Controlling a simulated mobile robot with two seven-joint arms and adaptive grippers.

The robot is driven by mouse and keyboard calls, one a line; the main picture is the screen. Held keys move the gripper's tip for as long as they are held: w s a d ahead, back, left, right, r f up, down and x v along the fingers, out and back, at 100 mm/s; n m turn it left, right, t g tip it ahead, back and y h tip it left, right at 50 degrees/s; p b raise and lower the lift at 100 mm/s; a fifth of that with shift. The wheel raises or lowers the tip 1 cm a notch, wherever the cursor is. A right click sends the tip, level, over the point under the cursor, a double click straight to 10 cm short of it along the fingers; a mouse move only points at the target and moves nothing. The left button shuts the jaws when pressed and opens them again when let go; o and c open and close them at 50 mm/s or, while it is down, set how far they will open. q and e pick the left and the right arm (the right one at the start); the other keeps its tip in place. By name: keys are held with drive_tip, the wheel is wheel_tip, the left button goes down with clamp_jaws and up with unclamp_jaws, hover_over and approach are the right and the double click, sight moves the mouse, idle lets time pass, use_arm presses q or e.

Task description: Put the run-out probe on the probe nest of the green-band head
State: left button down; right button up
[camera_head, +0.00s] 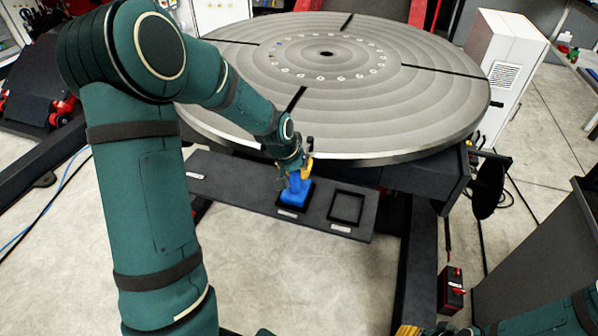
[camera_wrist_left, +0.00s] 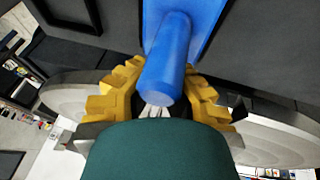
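A blue piece with an upright round handle, seemingly the run-out probe (camera_head: 296,188), stands over a dark square frame on the grey shelf (camera_head: 240,188) in front of the turntable. My left gripper (camera_head: 305,166) reaches down to it from above. In the left wrist view its yellow fingers (camera_wrist_left: 162,82) lie close along both sides of the blue handle (camera_wrist_left: 166,72), and it looks shut on it. Whether the blue base touches the shelf is hard to tell. I cannot make out a green-band head or its nest. Yellow ridges at the bottom edge seem to be my right gripper (camera_head: 408,330), mostly cut off.
An empty square frame (camera_head: 346,207) lies right of the blue piece on the shelf. The big round turntable (camera_head: 330,95) overhangs just behind. A white cabinet (camera_head: 505,70) stands at the right, and a red-and-black box (camera_head: 451,290) is below.

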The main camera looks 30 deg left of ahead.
use_arm(q)
drive_tip(key=c, duration=1.1)
unclamp_jaws()
drive_tip(key=shift+c, duration=0.2)
drive_tip(key=shift+r, duration=0.1)
drive_tip(key=p+v, duration=0.2)
drive_tip(key=v, duration=1)
